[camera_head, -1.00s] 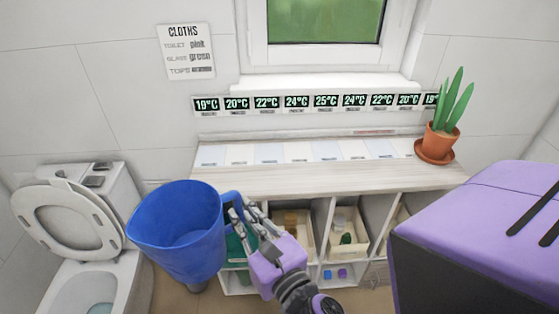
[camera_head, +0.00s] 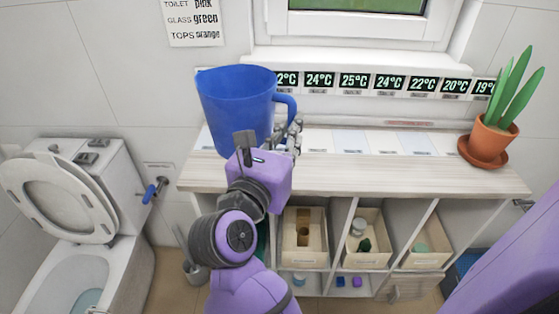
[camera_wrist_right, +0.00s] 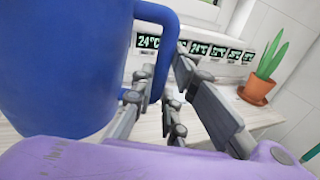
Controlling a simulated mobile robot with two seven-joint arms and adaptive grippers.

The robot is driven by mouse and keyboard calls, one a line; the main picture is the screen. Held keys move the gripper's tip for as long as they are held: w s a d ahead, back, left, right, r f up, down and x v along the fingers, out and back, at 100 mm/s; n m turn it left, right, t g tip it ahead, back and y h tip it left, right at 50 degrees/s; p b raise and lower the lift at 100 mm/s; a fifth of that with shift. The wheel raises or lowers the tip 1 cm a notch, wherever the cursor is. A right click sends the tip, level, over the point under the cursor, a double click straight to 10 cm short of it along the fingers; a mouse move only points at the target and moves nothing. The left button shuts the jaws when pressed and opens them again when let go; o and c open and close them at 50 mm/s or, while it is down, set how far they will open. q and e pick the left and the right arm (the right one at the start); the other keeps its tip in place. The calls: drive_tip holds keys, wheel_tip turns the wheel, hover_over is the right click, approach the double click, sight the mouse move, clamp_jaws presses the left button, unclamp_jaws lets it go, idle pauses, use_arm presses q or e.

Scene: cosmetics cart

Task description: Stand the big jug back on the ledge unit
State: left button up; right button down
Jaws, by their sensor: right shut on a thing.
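The big blue jug (camera_head: 238,106) is upright over the left end of the ledge unit's pale wooden top (camera_head: 330,175). My right gripper (camera_head: 291,136) is shut on the jug's handle, at the jug's right side. In the right wrist view the jug (camera_wrist_right: 60,70) fills the left, and the fingers (camera_wrist_right: 172,95) are at its handle. My gripper and arm hide the jug's base in the head view, so I cannot tell whether it touches the top. My left gripper is not in view.
A potted plant (camera_head: 484,141) stands at the right end of the top. Temperature labels (camera_head: 355,83) line the wall behind. Open cubbies with boxes (camera_head: 304,260) are below. A toilet (camera_head: 80,230) stands to the left. The middle of the top is clear.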

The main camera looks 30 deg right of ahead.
drive_tip(key=shift+m+g+h, duration=0.3)
drive_tip(key=shift+g, duration=0.1)
drive_tip(key=w+d+f, duration=0.1)
drive_tip(key=d+f, duration=0.3)
drive_tip(key=w+d+f, duration=0.2)
drive_tip(key=d+f, duration=0.2)
drive_tip(key=w+d+f+p, duration=0.1)
drive_tip(key=w+d+f, duration=0.1)
drive_tip(key=d+f, duration=0.2)
drive_tip(key=shift+w+d, duration=0.2)
drive_tip(key=shift+d, duration=0.3)
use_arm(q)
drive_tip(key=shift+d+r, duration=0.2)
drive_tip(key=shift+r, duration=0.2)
use_arm(e)
drive_tip(key=shift+f, duration=0.35)
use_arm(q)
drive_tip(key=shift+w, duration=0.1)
use_arm(e)
drive_tip(key=shift+f, duration=0.1)
drive_tip(key=shift+f, duration=0.2)
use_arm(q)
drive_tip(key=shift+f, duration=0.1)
use_arm(e)
drive_tip(key=c, duration=1.7)
unclamp_jaws()
drive_tip(key=shift+c, duration=0.2)
